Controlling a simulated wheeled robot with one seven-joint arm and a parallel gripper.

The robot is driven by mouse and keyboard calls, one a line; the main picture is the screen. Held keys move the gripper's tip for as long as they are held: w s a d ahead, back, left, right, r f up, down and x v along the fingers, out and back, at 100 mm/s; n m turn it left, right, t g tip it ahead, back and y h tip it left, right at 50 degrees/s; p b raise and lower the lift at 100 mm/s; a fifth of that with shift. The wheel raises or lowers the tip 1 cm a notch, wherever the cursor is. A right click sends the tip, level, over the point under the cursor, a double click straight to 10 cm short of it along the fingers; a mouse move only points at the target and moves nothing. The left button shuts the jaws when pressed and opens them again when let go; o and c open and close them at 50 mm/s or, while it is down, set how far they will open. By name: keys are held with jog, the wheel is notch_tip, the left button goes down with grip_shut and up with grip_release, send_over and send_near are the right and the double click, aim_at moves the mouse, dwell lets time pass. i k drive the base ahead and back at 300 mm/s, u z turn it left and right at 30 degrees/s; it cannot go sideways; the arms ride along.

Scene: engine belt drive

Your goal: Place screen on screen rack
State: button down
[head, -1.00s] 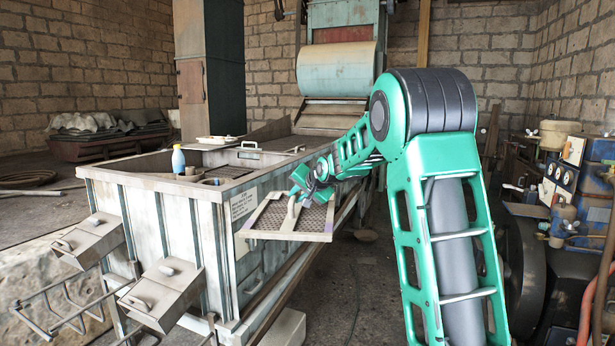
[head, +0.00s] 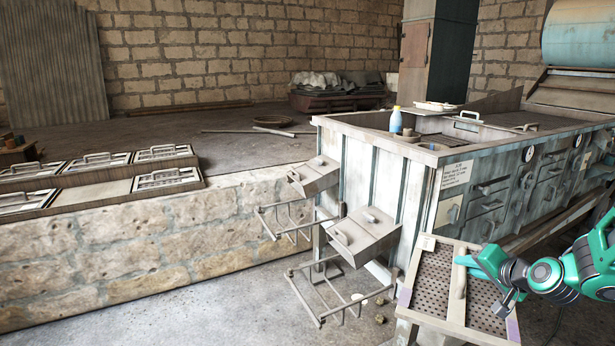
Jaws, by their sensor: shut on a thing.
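A screen (head: 436,294), a dark perforated mesh in a pale wooden frame with a bar handle across it, hangs tilted at the lower right in the head view. My gripper (head: 466,264) is shut on the screen's handle; the fingertips are small in the picture. A long low rack (head: 104,190), which appears to be the screen rack, lies on the stone ledge at the left. Several framed screens with handles (head: 163,153) sit in it in two rows. The middle place of its front row looks bare. The rack's left end is cut off. My gripper is well to the right of the rack.
The large wooden-sided machine (head: 378,170) stands between the rack and the back right. Box spouts (head: 363,236) and wire brackets (head: 345,300) jut from its near end. A blue bottle (head: 396,120) stands on top. The stone ledge (head: 190,240) borders open floor in front.

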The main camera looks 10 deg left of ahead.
aim_at(94, 192)
jog(key=u, duration=0.55)
jog(key=k, duration=1.15)
jog(key=u, duration=0.5)
jog(key=i, duration=3.4)
jog(key=u, duration=0.45)
jog(key=i, duration=0.9)
jog(key=u, duration=0.5)
jog(key=i, duration=0.9)
jog(key=u, duration=0.35)
